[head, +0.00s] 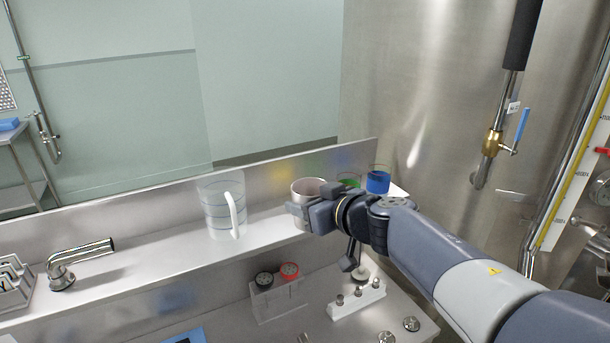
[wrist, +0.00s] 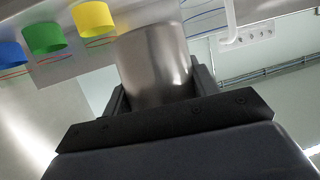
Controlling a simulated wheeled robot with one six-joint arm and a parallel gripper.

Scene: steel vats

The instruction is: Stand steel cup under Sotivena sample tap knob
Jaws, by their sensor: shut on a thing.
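My gripper (head: 314,212) is shut on a steel cup (head: 309,186). The cup is at the back shelf, right of a clear jug; I cannot tell whether its base touches the shelf. In the wrist view the cup (wrist: 154,62) sits between the two dark fingers (wrist: 160,100). In the head view the fingers hide part of its side. A steel vat (head: 420,90) stands at the right, with a blue-handled brass valve (head: 492,143) on a pipe. No Sotivena name is readable, so I cannot tell which knob is the sample tap's.
The clear jug with a white handle (head: 222,207) stands on the shelf (head: 170,250). A blue cup (head: 378,182) and a green one (head: 349,180) are right of the steel cup. A bent steel spout (head: 85,252) is left.

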